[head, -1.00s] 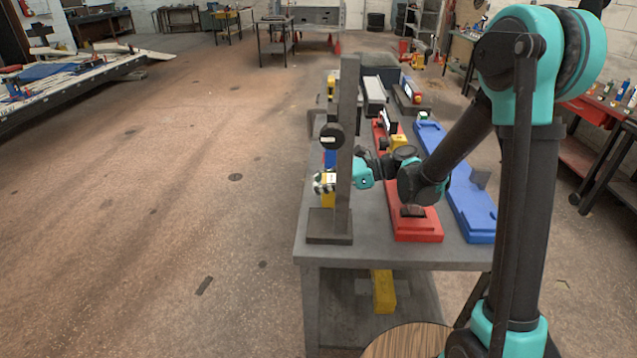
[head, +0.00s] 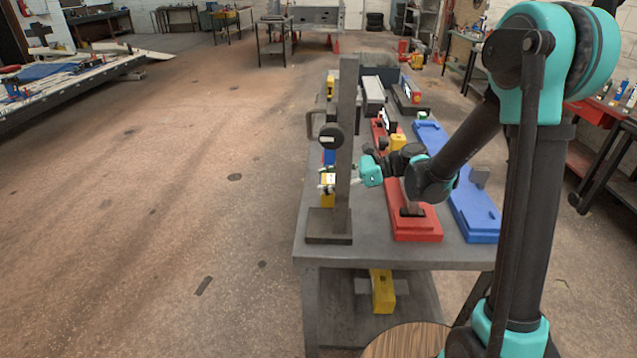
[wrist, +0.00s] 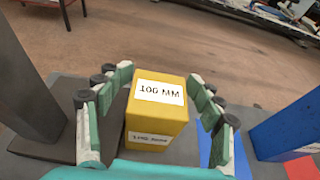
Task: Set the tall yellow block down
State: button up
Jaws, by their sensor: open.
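The tall yellow block (wrist: 160,115), labelled "100 MM" on top, stands upright on the grey bench in the wrist view. In the head view the yellow block (head: 327,199) is partly hidden behind the dark post. My gripper (wrist: 160,77) is open, with a finger on each side of the block and a visible gap on both sides. In the head view my gripper's fingers (head: 349,180) reach in from the right, partly hidden by the post.
The dark upright post (head: 346,150) on its foot stands close beside the block and fingers. A blue block (wrist: 288,127) stands to the right in the wrist view. A red fixture (head: 417,228) and a blue fixture (head: 478,226) lie on the bench (head: 375,257).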

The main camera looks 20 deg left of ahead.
jog(key=v, duration=0.9)
jog(key=shift+d, duration=0.3)
